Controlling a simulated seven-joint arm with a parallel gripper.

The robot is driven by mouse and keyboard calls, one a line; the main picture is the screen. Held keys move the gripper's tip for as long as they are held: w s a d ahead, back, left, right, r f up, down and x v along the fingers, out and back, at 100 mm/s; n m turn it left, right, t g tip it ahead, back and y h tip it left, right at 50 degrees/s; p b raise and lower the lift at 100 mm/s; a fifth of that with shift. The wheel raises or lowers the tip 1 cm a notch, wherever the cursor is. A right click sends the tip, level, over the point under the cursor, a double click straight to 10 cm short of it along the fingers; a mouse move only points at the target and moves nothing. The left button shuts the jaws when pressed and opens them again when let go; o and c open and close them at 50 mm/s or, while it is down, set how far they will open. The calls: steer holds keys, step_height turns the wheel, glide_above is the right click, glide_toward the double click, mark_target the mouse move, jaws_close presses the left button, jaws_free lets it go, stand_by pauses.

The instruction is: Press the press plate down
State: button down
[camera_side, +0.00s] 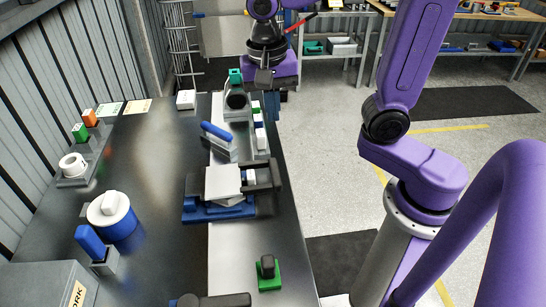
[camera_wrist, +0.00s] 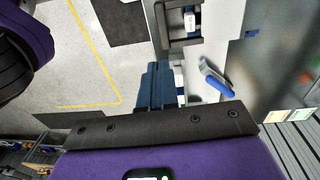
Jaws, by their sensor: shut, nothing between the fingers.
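What looks like the press plate is a pale square plate (camera_side: 223,180) on a blue base (camera_side: 208,212) near the middle of the bench in the side view. A dark bracket (camera_side: 262,174) stands against its right side. In the wrist view the dark bracket (camera_wrist: 172,28) shows at the top, and I cannot make out the plate clearly there. My gripper (camera_side: 272,108) is at the far right edge of the bench, beyond the plate and apart from it. Its blue fingers (camera_wrist: 156,88) are together in the wrist view, with nothing between them.
A row of small blocks (camera_side: 259,136) lines the bench's right edge. A white-and-blue round knob (camera_side: 112,215) and green and orange buttons (camera_side: 84,126) are on the left. The bench middle (camera_side: 155,170) is clear.

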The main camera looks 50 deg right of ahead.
mark_target(273, 170)
steer(key=shift+y, duration=0.3)
steer(key=f, duration=1.4)
steer(key=shift+w+d+f, duration=0.1)
steer(key=shift+d+f, duration=0.05)
steer(key=shift+d, duration=0.05)
steer(key=shift+f, duration=0.65)
steer(key=shift+r, duration=0.1)
step_height(273, 170, up, 14)
steer(key=s+d+f+n, duration=0.2)
steer(key=s+n, duration=0.6)
steer(key=n, duration=0.2)
steer(key=s+d+f+n, duration=0.1)
steer(key=s+f+n, duration=0.1)
steer(key=s+n, duration=0.5)
steer(key=n, duration=0.4)
steer(key=shift+s+d+n+y, duration=0.3)
steer(key=shift+s+d+y, duration=0.05)
steer(key=shift+d+y, duration=0.05)
